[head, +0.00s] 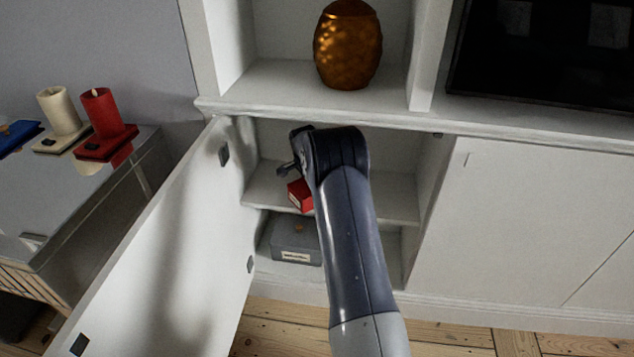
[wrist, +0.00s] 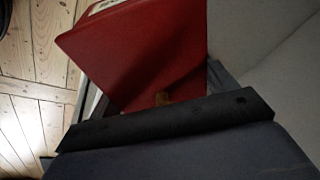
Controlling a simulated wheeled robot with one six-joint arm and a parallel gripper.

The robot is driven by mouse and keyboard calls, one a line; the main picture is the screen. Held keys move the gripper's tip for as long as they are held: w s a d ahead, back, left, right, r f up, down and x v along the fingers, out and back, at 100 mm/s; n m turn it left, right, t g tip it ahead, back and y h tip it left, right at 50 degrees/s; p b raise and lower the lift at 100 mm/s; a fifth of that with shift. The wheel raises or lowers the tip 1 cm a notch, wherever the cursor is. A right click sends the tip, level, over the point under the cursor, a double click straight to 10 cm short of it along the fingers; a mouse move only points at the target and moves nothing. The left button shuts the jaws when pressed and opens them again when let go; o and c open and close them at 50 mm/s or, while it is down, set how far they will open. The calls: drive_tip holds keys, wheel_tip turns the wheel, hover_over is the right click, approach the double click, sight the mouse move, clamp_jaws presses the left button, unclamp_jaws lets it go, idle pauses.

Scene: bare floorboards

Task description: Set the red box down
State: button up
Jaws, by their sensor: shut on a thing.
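The red box (head: 299,195) shows in the head view inside the open white cabinet, just left of my arm and partly hidden by it. It appears at the level of the middle shelf (head: 385,202); I cannot tell whether it touches the shelf. In the wrist view the red box (wrist: 140,50) is large and close, tilted in the picture, with a pale label at its top edge. My gripper (wrist: 165,112) is shut on it. In the head view my arm hides most of the gripper.
A grey box (head: 296,245) with a label stands in the compartment below. The cabinet door (head: 165,235) is swung open on the left. An orange vase (head: 347,45) stands in the niche above. A side table (head: 70,195) with candles is at the left.

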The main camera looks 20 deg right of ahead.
sight(299, 206)
drive_tip(key=shift+w+d, duration=0.65)
drive_tip(key=shift+w, duration=0.25)
drive_tip(key=shift+w+d, duration=0.6)
drive_tip(key=shift+w, duration=0.25)
drive_tip(key=shift+f+b, duration=0.5)
drive_tip(key=shift+f, duration=0.25)
drive_tip(key=o, duration=1.6)
drive_tip(key=shift+s+a+r+p, duration=0.15)
drive_tip(key=shift+r+p, duration=0.25)
drive_tip(key=shift+r, duration=0.2)
drive_tip(key=shift+s+a+r, duration=0.1)
drive_tip(key=shift+s+a, duration=0.05)
drive_tip(key=shift+a, duration=0.1)
drive_tip(key=s+a, duration=0.2)
drive_tip(key=a, duration=0.1)
drive_tip(key=s+a, duration=0.2)
drive_tip(key=a, duration=0.1)
drive_tip(key=s+a+p, duration=0.1)
drive_tip(key=s+a, duration=0.2)
drive_tip(key=shift+s, duration=0.1)
